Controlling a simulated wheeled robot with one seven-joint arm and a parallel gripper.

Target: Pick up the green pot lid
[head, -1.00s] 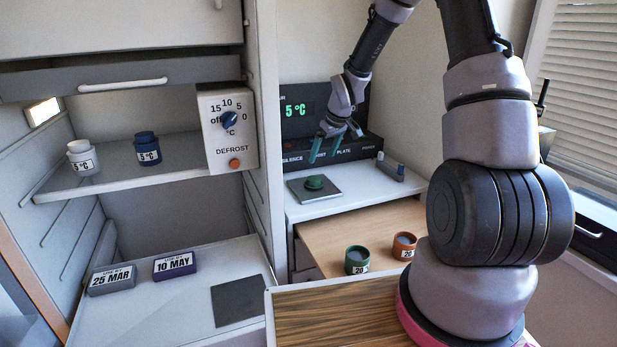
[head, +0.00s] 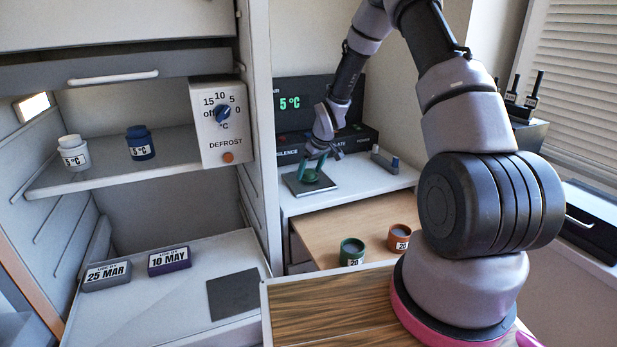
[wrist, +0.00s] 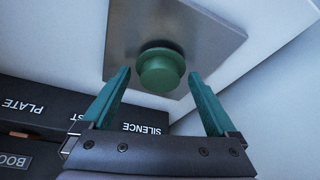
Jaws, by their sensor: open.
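The green pot lid (head: 310,176) sits on a grey square plate (head: 299,189) on the white counter. In the wrist view the lid (wrist: 160,72) is a round green knob-like piece, ahead of and between my fingertips. My gripper (head: 315,166) is at the lid in the head view, and its teal fingers partly overlap it there. In the wrist view my gripper (wrist: 160,88) is open, with a gap between each finger and the lid. I cannot tell the exact height of the fingertips above the plate.
A dark panel with labelled buttons (wrist: 80,122) stands behind the plate. A small grey holder (head: 384,160) is to the right. A green pot (head: 351,252) and an orange pot (head: 399,237) stand on the wooden board below. A fridge (head: 255,120) is on the left.

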